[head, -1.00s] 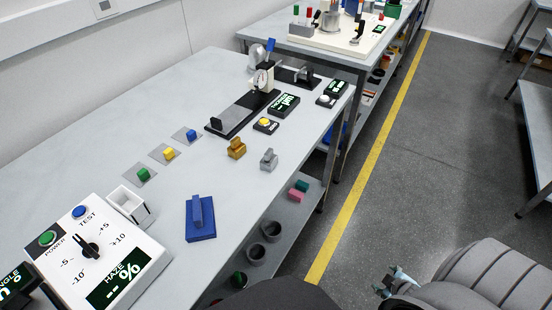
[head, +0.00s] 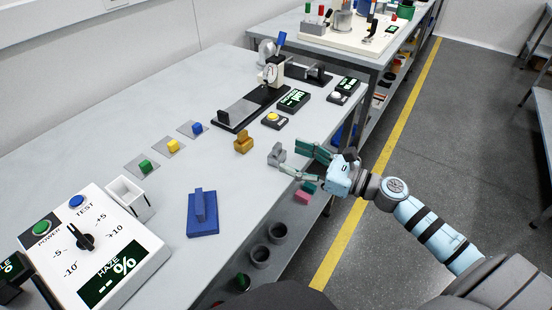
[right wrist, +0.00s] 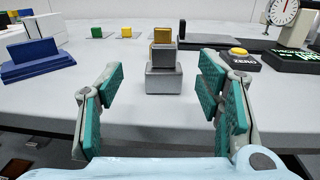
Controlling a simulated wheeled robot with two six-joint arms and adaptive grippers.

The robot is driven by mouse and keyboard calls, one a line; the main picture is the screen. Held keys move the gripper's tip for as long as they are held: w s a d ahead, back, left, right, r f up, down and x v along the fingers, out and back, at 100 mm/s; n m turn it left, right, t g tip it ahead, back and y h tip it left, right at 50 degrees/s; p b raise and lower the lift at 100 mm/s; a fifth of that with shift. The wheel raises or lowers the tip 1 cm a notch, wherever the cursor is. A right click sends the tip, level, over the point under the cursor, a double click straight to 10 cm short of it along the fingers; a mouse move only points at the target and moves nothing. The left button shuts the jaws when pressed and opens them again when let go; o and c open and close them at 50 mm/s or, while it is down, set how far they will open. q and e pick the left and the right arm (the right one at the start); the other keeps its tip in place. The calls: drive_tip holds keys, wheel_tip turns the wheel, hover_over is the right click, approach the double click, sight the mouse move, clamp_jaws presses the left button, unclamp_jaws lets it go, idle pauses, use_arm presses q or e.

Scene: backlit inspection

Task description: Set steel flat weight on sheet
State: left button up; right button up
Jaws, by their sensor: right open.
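The steel flat weight (head: 277,154), a small grey block with a raised grip, stands upright on the bench near its right edge. In the right wrist view the weight (right wrist: 163,80) sits centred ahead, between the lines of the two fingers. My right gripper (head: 291,157) is open, with teal pads, and comes in from the right. Its fingertips are close to the weight, one toward each side, and nothing is held. Thin grey squares lie under the green, yellow and blue cubes (head: 197,127); I cannot tell which thing is the sheet. My left gripper is not in view.
A brass weight (head: 243,143) stands just beyond the steel one. A dial gauge stand (head: 270,78), a yellow-button box (head: 274,121), a blue handled block (head: 203,220), a white open box (head: 126,194) and the haze meter (head: 95,250) share the bench. The bench middle is clear.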

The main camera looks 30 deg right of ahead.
sight(280, 148)
drive_tip(key=w, duration=0.1)
drive_tip(key=w+a+r+p, duration=0.1)
drive_tip(key=w, duration=0.1)
drive_tip(key=shift+a+r+p, duration=0.3)
drive_tip(key=shift+p, duration=0.05)
drive_tip(key=shift+f+x, duration=0.25)
drive_tip(key=shift+x, duration=0.95)
drive_tip(key=shift+f, duration=0.1)
drive_tip(key=shift+s+d, duration=0.1)
drive_tip(key=c, duration=0.6)
clamp_jaws()
